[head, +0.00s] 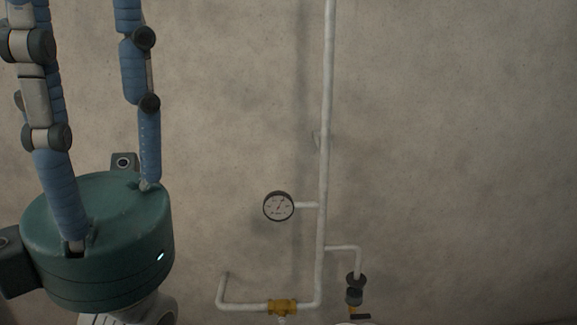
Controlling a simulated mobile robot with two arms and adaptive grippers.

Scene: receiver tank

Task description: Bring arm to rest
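My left gripper (85,15) is in the head view at the far left, close to the camera and pointing up. Its dark green round palm (97,245) sits at the lower left. Long blue-padded fingers with dark joints rise from it, straight and apart. Their tips are cut off by the top edge. The gripper looks open, with nothing visible between the fingers. Part of my pale wrist shows below the palm. My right gripper is not in view.
A stained beige wall fills the background. A white vertical pipe (326,120) runs along it, with a round gauge (278,206), a yellow fitting (283,307) low down, and a dark fitting (355,290) at lower right. The wall is bare to the right.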

